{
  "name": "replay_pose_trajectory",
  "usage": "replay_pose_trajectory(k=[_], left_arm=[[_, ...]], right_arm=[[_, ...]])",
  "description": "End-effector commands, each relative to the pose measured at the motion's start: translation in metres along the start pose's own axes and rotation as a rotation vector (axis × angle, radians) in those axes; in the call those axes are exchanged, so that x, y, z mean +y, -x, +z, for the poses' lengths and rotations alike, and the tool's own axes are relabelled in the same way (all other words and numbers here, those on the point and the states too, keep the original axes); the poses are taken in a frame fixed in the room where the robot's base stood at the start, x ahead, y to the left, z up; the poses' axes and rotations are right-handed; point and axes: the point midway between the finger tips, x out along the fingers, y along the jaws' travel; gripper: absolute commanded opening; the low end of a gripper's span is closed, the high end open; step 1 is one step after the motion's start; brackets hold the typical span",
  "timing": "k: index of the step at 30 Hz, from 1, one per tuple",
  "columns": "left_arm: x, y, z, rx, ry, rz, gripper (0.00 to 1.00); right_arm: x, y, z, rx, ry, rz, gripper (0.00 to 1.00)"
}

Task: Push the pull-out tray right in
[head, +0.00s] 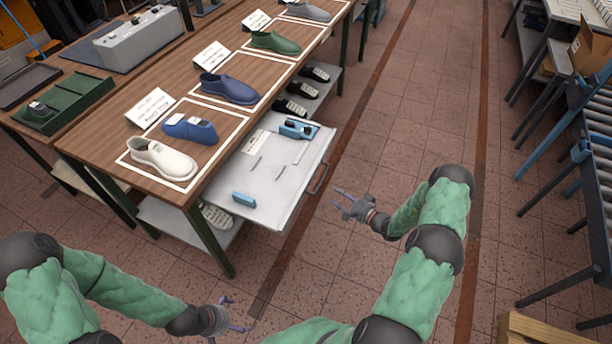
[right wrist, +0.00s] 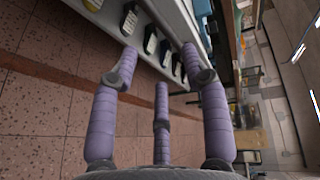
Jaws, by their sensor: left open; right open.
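The pull-out tray (head: 271,189) is a light grey, flat drawer that stands out from under the wooden table's right edge. A bar handle (head: 321,178) runs along its outer front. A white label, a blue block, a blue tool and thin slim pieces lie on the tray. My right gripper (head: 342,203) is open and empty, just right of the handle and apart from it. Its spread purple fingers also show in the right wrist view (right wrist: 163,72). My left gripper (head: 232,314) is open and empty, below the tray near the picture's bottom.
The wooden table (head: 185,95) bears several shoe forms, including a white one (head: 162,158) and a blue one (head: 228,88), with label cards. Dark shoes (head: 300,88) sit on a lower shelf. The tiled floor right of the tray is clear up to a roller conveyor (head: 575,120).

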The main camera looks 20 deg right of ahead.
Motion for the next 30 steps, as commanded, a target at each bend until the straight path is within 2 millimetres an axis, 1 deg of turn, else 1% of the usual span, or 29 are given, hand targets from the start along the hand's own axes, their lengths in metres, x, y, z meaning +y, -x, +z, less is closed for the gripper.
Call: replay_pose_trajectory(k=[2, 5, 8, 15, 21, 25, 30], left_arm=[[0.000, 0.000, 0.000, 0.000, 0.000, 0.000, 0.99], [-0.001, -0.002, 0.000, 0.000, 0.000, 0.000, 0.99], [-0.002, -0.004, 0.000, 0.000, 0.000, 0.000, 0.99], [-0.004, -0.011, 0.000, 0.000, 0.000, 0.000, 0.99], [-0.005, -0.015, -0.001, 0.000, 0.000, 0.000, 0.99], [-0.006, -0.017, -0.001, 0.000, 0.000, 0.000, 0.99], [-0.006, -0.017, -0.001, 0.000, 0.000, 0.000, 0.99]], right_arm=[[0.000, 0.000, -0.007, 0.022, 0.010, -0.008, 0.46], [-0.001, -0.009, -0.008, 0.024, 0.014, -0.011, 0.46], [-0.001, -0.023, -0.007, 0.021, 0.013, -0.011, 0.46], [0.000, -0.066, -0.007, 0.019, 0.013, -0.011, 0.46], [-0.001, -0.093, -0.008, 0.020, 0.012, -0.010, 0.46], [-0.001, -0.102, -0.008, 0.021, 0.010, -0.009, 0.46], [-0.002, -0.106, -0.009, 0.021, 0.010, -0.008, 0.46]])
